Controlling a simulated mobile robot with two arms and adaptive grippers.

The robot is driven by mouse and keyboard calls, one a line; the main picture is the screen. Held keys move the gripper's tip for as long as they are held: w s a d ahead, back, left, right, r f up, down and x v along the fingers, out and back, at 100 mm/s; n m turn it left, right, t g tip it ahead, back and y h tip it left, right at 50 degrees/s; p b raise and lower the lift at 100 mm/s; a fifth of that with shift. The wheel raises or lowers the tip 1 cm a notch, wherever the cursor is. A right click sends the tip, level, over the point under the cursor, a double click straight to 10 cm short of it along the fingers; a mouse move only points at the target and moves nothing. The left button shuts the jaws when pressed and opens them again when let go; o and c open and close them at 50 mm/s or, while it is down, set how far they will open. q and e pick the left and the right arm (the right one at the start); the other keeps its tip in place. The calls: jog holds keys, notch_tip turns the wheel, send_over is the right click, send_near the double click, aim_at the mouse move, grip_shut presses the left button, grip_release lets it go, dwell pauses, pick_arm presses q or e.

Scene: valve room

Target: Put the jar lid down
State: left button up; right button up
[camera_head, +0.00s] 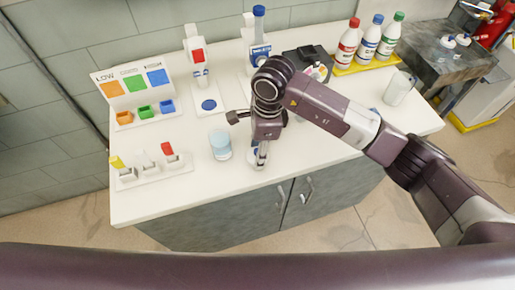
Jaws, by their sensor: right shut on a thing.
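My right gripper (261,156) points down over the front part of the white counter, right of a small jar (220,146) with light blue contents. It is shut on a small dark blue and white piece, which I take as the jar lid (254,154). The lid is mostly hidden by the fingers, and I cannot tell whether it touches the counter. My left gripper is out of view.
The counter (180,209) is clear at its front left. Bottles stand in a yellow tray (368,66); a pale cup (398,89) is right.

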jog(key=shift+f, duration=0.15)
jog(key=o, duration=0.9)
jog(key=shift+r, duration=0.25)
jog(key=shift+w+r+b, duration=0.1)
jog(key=shift+r+b, duration=0.2)
jog(key=shift+r, duration=0.05)
jog(key=shift+d+r+b, duration=0.25)
jog(key=shift+r+b, duration=0.35)
jog(key=shift+r, duration=1.25)
jog(key=shift+d+r+b, duration=0.2)
jog(key=shift+r+b, duration=0.4)
jog(key=shift+r, duration=1.25)
jog(key=shift+d+r+b, duration=0.25)
jog(key=shift+r+b, duration=0.35)
jog(key=shift+r, duration=1.25)
